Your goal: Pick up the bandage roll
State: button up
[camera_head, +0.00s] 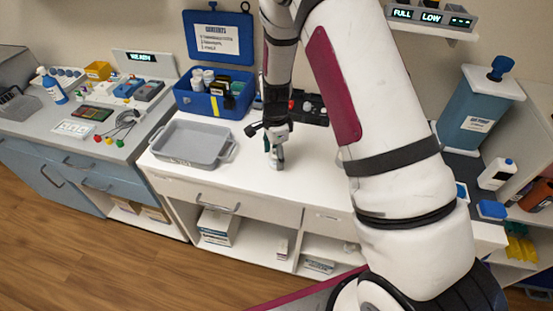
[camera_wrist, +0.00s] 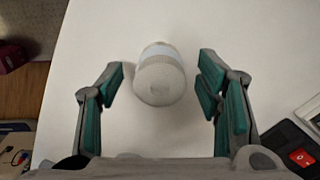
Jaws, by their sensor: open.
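The bandage roll (camera_wrist: 160,78) is a white cylinder with a pale blue band, on the white counter in the wrist view. It lies between and slightly beyond the two green-padded fingers of my gripper (camera_wrist: 162,95). The fingers are spread wide, with a gap on each side of the roll, and nothing is held. In the head view my gripper (camera_head: 274,148) points down close over the white counter (camera_head: 310,165). A small pale part of the roll (camera_head: 277,164) shows below the fingers; the rest is hidden by them.
A grey tray (camera_head: 187,157) stands to the left on the counter. Behind it is an open blue case (camera_head: 205,106) with bottles and boxes. A dark rack (camera_head: 312,109) with small items sits behind my gripper. The counter in front is mostly clear.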

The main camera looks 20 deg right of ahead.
jog(key=shift+f, duration=1)
jog(key=c, duration=1.2)
